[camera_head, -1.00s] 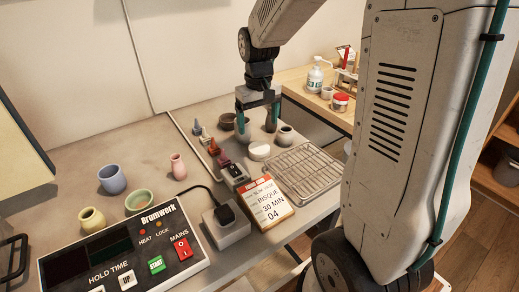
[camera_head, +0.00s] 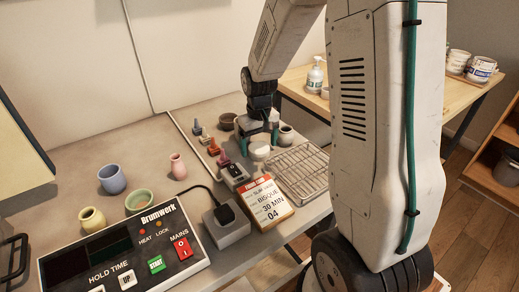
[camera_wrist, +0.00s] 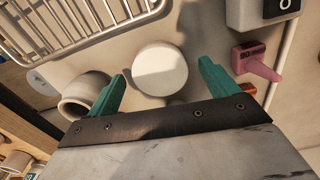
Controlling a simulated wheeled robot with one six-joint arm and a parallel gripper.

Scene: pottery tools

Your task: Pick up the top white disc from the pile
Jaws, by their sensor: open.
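The white disc pile (camera_head: 260,152) stands on the grey table, left of the wire rack. In the wrist view its round top disc (camera_wrist: 160,68) faces the camera, partly shaded; how many discs lie below is hidden. My gripper (camera_head: 259,141) is open and empty, pointing down just above and behind the pile. In the wrist view its two teal fingers (camera_wrist: 162,84) stand apart, one to each side of the disc's near edge. Neither finger visibly touches the disc.
A wire rack (camera_head: 300,170) lies right of the pile. A small grey pot (camera_head: 286,136) stands close to one finger; it also shows in the wrist view (camera_wrist: 84,96). Several coloured cones, including a pink one (camera_wrist: 256,60), stand left. A control box (camera_head: 234,174) and sign (camera_head: 268,203) are in front.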

